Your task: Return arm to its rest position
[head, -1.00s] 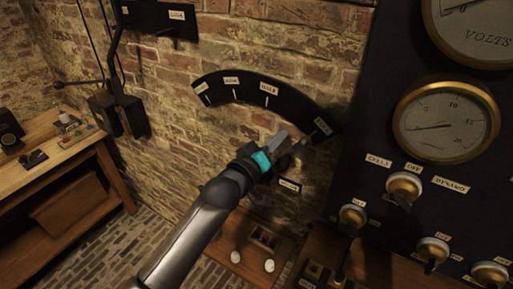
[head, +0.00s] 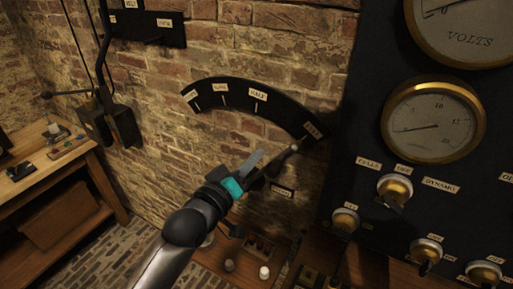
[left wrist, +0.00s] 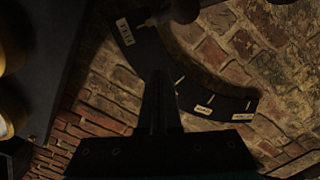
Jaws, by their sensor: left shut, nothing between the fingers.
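My left arm comes in from the bottom of the head view. Its gripper (head: 255,163), with a teal band behind the fingers, is shut and empty in front of the brick wall. It is below the black curved scale plate (head: 230,97) with small labels. A lever with a rounded end (head: 294,147) points at the plate's right end, just right of my fingertips. In the left wrist view my dark shut gripper (left wrist: 158,95) points at the plate (left wrist: 155,50), and part of the lever (left wrist: 155,18) shows at the top. My right gripper is not in view.
A black panel with brass gauges (head: 433,122) and several knobs (head: 395,188) stands close on the right. A wooden bench (head: 45,160) stands at the left, and a wall lever switch (head: 108,118) hangs near it. A low shelf with small items (head: 262,272) lies below.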

